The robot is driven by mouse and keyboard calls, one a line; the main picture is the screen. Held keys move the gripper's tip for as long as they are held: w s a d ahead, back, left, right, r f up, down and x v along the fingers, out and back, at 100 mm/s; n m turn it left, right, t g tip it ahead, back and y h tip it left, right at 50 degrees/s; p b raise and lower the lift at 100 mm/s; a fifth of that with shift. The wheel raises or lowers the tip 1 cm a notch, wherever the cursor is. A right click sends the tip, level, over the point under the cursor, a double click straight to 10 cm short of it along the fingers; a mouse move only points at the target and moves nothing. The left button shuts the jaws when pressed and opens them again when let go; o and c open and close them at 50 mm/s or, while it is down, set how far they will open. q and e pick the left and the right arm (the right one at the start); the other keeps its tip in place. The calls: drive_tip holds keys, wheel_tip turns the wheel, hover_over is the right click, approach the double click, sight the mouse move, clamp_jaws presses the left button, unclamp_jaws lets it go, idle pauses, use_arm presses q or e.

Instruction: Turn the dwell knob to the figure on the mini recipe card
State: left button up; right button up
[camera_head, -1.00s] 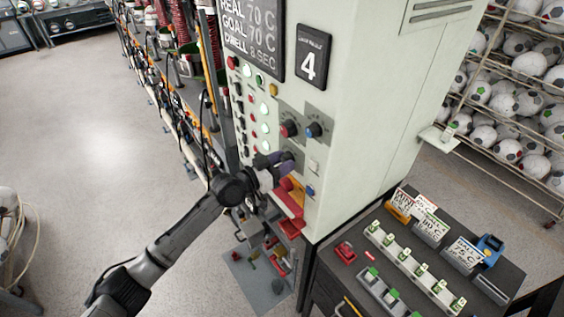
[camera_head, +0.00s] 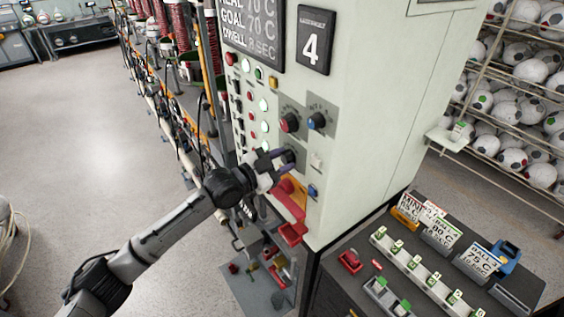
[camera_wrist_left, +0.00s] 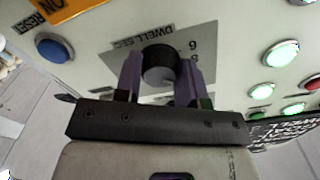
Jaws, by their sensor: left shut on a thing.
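The dwell knob is a dark round knob (camera_wrist_left: 160,64) on a grey plate lettered "DWELL SEC" (camera_wrist_left: 140,42). My left gripper (camera_head: 276,160) is at the panel, and its purple fingers (camera_wrist_left: 160,84) stand on both sides of the knob, shut on it. The fingers partly hide the dial figures; a 6 shows. The display (camera_head: 250,30) reads real 70 C, goal 70 C, dwell 8 sec. The mini recipe card (camera_head: 410,207) stands in an orange holder on the side table; its top word reads "MINI", but its dwell figure is too small to read. My right gripper is out of view.
Other recipe cards (camera_head: 478,260) and a row of numbered pieces (camera_head: 415,266) are on the side table. A ball rack stands right.

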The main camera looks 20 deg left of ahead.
use_arm(q)
drive_tip(key=o, duration=0.9)
drive_tip(key=shift+o, duration=0.2)
drive_tip(key=v, duration=1.3)
drive_tip(key=shift+s+a+b, duration=0.3)
drive_tip(key=shift+b, duration=0.1)
